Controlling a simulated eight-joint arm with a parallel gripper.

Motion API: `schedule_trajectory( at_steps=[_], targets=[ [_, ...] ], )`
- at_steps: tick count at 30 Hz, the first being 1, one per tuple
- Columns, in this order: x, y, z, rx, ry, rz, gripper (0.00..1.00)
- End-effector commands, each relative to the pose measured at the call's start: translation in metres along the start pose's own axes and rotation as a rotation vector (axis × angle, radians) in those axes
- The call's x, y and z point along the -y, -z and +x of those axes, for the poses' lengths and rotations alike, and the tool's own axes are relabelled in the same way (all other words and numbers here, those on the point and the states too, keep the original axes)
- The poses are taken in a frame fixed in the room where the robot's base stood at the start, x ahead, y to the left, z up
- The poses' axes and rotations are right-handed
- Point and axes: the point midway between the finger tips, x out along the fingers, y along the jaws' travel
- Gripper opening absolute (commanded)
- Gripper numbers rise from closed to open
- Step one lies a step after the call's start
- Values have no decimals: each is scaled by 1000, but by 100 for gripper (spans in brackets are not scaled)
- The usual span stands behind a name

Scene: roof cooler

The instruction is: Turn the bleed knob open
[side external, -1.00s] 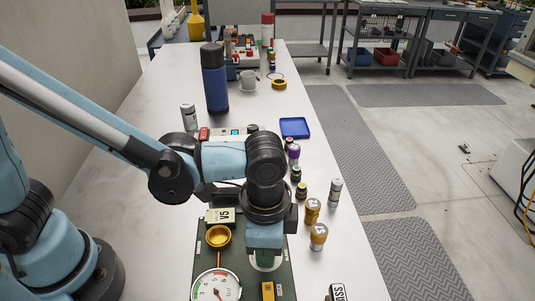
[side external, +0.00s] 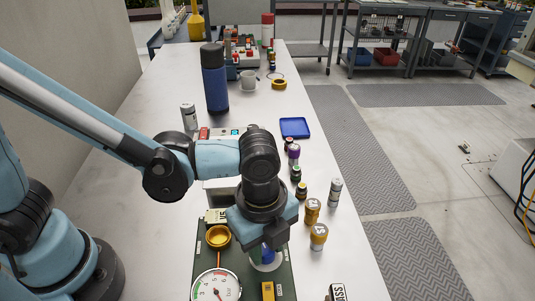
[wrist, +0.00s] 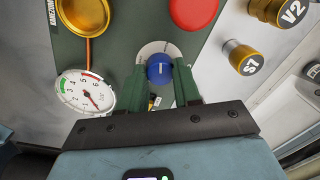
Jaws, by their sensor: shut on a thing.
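The bleed knob (wrist: 158,69) is a round blue knob with a white mark, seen in the wrist view on a pale round plate (wrist: 152,50). It also shows in part under my gripper in the side view (side external: 268,256). My gripper (wrist: 160,82) has its two green fingers on either side of the knob, shut on it. In the side view its body is turned at an angle above the dark green panel (side external: 205,258). The lower part of the knob is hidden by the gripper.
A round gauge (side external: 216,286) and a gold cup (side external: 218,236) lie left of the knob. A red round part (wrist: 194,12) is close by in the wrist view. Gold-capped cylinders (side external: 318,236) stand to the right. A blue flask (side external: 214,80) stands farther back.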

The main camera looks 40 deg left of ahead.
Motion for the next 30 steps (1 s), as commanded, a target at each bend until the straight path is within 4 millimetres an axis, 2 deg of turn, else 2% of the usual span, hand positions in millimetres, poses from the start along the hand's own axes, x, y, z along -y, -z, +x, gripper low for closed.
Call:
schedule_trajectory(
  at_steps=[12,30],
  targets=[
    [0,-1,0,-10,-1,258,2],
    [0,-1,0,-13,-1,323,2]
  ],
)
